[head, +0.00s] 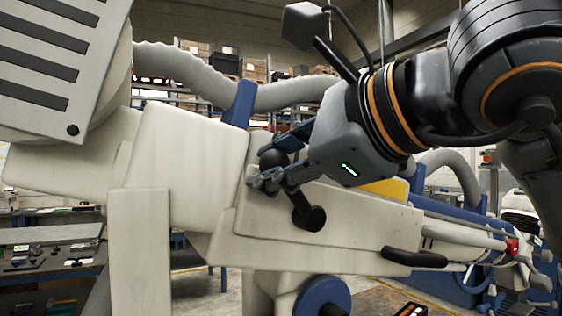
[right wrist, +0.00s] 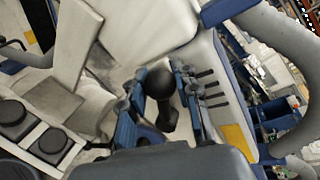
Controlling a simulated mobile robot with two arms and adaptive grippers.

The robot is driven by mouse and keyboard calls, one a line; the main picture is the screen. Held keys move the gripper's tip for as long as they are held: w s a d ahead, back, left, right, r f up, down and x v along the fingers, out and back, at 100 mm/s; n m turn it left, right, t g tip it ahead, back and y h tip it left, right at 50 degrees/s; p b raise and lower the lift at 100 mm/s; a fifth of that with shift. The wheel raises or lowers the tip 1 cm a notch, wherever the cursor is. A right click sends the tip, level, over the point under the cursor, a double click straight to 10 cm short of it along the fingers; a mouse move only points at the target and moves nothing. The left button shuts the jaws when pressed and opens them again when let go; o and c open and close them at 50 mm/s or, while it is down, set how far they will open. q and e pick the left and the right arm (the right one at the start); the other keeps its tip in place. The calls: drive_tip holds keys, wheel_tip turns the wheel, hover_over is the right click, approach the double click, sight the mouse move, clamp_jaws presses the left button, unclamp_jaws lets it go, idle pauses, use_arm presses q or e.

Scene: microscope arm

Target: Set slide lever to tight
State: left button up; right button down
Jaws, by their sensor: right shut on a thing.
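The slide lever (head: 304,208) is a black lever on the side of the cream microscope arm (head: 170,150). Its round black knob (head: 273,159) is at the upper left end and its pivot end is at the lower right, so it slants. My right gripper (head: 266,163) is shut on the knob, with a blue finger on either side. In the right wrist view, the knob (right wrist: 160,84) sits between the two blue fingers, and the rest of the lever partly shows below it. My left gripper is not in view.
A yellow panel (head: 388,188) and a black handle (head: 414,258) are on the right part of the arm. A blue round knob (head: 323,297) is below. A large slatted grey housing (head: 55,60) fills the upper left. Grey hoses (head: 200,75) run behind.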

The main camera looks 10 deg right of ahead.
drive_tip(key=shift+a+f, duration=0.15)
drive_tip(key=shift+f, duration=0.1)
drive_tip(key=c, duration=1)
unclamp_jaws()
drive_tip(key=shift+s, duration=0.1)
drive_tip(key=shift+r, duration=0.1)
drive_tip(key=shift+s+r, duration=0.1)
drive_tip(key=shift+s, duration=0.05)
drive_tip(key=v, duration=1.1)
drive_tip(key=shift+s+d, duration=0.25)
drive_tip(key=shift+s, duration=0.05)
